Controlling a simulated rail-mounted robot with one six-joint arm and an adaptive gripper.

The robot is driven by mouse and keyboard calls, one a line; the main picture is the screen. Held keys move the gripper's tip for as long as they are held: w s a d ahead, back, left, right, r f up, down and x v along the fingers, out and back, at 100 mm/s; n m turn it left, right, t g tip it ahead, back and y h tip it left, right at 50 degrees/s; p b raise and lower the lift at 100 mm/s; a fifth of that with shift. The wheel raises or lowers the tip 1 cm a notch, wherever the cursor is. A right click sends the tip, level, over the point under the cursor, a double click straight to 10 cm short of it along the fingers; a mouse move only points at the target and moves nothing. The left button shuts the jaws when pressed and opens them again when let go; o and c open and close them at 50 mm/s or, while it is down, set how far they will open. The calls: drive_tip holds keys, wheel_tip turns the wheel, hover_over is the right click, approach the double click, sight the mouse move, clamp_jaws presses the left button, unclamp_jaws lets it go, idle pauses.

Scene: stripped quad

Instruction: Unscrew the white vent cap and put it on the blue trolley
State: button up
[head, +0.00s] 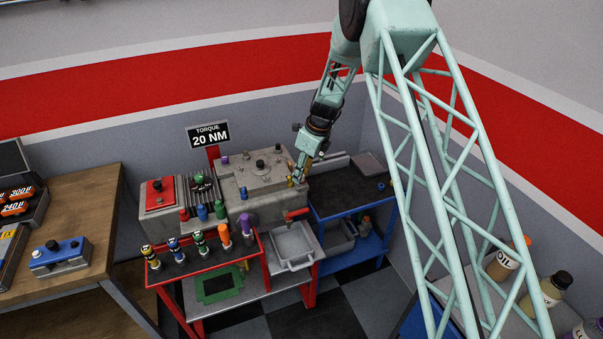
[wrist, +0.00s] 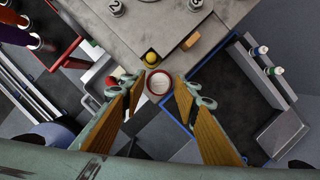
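A round white cap with a red rim (wrist: 158,85) shows in the wrist view at the grey machine's (wrist: 113,32) near corner. My gripper (wrist: 160,88) has its two yellow-brown fingers apart, one on each side of this cap. I cannot tell whether the fingertips touch it. In the head view my gripper (head: 297,179) is at the right end of the machine (head: 258,172), where the cap is too small or hidden to make out. The blue trolley (head: 349,204) stands just right of the machine; its dark top (wrist: 234,90) also shows in the wrist view.
A yellow knob (wrist: 152,58) sits close beyond the cap. A red-handled tap (head: 296,213) is at the machine's front, above a grey tray (head: 293,247). A red rack (head: 207,261) holds several tools. The trolley top has free room, with a grey box (head: 370,164) at its back.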

drive_tip(key=shift+r, duration=0.1)
drive_tip(key=shift+m+p, duration=0.6)
drive_tip(key=shift+p, duration=0.25)
drive_tip(key=shift+m+p, duration=0.3)
drive_tip(key=shift+p, duration=0.05)
drive_tip(key=shift+t, duration=0.3)
drive_tip(key=c, duration=0.8)
drive_tip(key=shift+n+b, duration=0.4)
drive_tip(key=shift+b, duration=0.2)
